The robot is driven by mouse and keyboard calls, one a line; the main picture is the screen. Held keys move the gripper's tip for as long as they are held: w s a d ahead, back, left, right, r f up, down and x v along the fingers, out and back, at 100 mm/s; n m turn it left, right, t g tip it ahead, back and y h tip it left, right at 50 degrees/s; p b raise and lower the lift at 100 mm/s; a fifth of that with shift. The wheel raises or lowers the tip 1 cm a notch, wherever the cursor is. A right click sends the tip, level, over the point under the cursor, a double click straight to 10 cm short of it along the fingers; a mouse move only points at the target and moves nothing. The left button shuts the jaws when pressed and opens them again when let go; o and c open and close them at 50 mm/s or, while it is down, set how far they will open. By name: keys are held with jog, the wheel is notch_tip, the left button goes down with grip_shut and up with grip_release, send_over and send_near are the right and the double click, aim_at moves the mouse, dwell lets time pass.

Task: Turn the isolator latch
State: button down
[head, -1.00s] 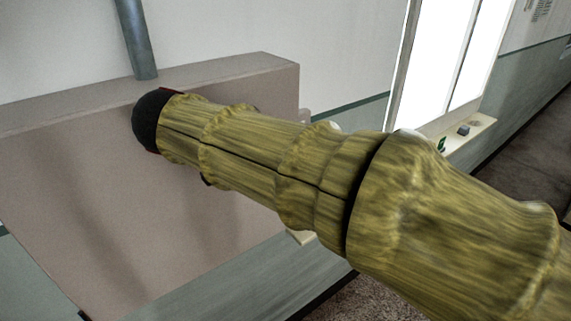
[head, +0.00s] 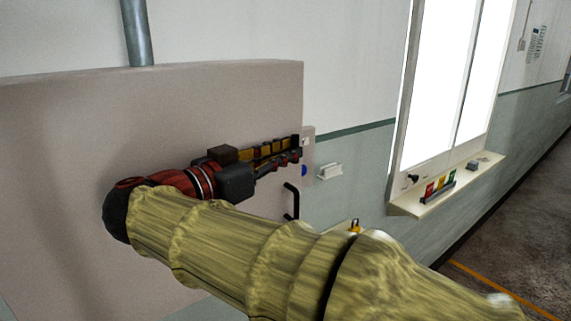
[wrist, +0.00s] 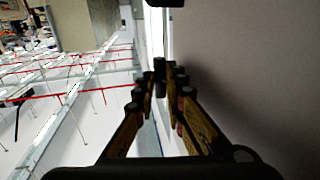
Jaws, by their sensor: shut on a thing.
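My gripper (head: 296,149) reaches along the front of the beige cabinet (head: 60,110) to its right edge. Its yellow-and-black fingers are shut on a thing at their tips. In the wrist view the fingers of my gripper (wrist: 160,82) converge on a small dark piece (wrist: 159,64), which may be the isolator latch; its shape and turn cannot be made out. In the head view the fingertips hide what they hold. A black bar handle (head: 292,201) stands on the cabinet front just below the fingers.
A pale plate (head: 308,146) and a white fitting (head: 330,171) sit right of the fingertips. A window ledge (head: 407,206) with small coloured items juts out farther right. A grey pipe (head: 138,35) rises behind the cabinet. Open floor (head: 520,250) lies at right.

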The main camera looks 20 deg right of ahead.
dwell(0.3)
jog(key=c, duration=2.1)
grip_release()
jog(key=shift+c, duration=0.2)
jog(key=v, duration=1.2)
jog(key=shift+f, duration=0.1)
